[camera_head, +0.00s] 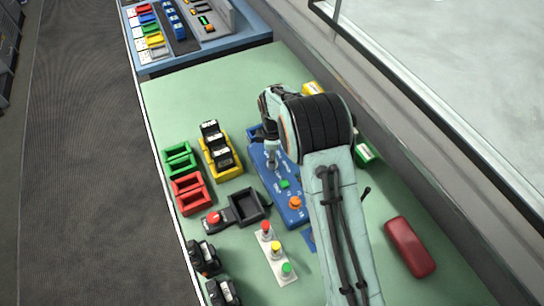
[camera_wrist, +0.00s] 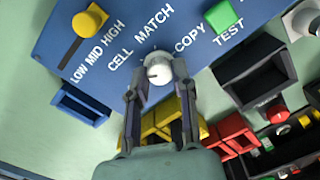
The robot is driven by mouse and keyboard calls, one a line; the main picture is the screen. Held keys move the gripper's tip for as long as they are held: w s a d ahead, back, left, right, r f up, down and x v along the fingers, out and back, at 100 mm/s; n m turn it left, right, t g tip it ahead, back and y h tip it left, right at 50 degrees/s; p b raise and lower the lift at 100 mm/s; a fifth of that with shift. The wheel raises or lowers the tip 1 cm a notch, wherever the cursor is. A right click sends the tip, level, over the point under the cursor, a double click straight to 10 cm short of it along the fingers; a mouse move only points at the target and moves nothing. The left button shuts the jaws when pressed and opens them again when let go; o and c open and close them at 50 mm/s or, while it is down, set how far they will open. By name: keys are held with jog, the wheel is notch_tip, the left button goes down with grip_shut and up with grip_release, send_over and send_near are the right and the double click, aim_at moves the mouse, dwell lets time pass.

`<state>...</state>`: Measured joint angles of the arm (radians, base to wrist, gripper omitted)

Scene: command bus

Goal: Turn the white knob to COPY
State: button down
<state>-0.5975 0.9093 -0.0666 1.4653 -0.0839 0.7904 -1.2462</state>
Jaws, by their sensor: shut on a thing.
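The white knob (camera_wrist: 158,70) is on a blue panel (camera_wrist: 60,48), with CELL at its upper left, MATCH above it and COPY at its upper right in the wrist view. My gripper (camera_wrist: 158,88) has one finger on each side of the knob and is shut on it. A small dark mark shows on the knob's face, but I cannot tell clearly which label it points at. In the head view the blue panel (camera_head: 268,178) is partly behind my arm, and the knob is not clearly seen.
A yellow knob (camera_wrist: 88,20) marked LOW MID HIGH and a green TEST button (camera_wrist: 222,17) flank the white knob. Red bins (camera_head: 190,194), a yellow rack (camera_head: 232,172) and a button box (camera_head: 276,253) stand nearby. The table's front right is mostly clear, beside a red case (camera_head: 410,246).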

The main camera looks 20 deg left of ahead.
jog(key=m, duration=1.3)
jog(key=shift+m, duration=0.4)
jog(key=m, duration=0.6)
jog(key=shift+d, duration=0.1)
jog(key=m, duration=0.7)
jog(key=c, duration=0.9)
grip_release()
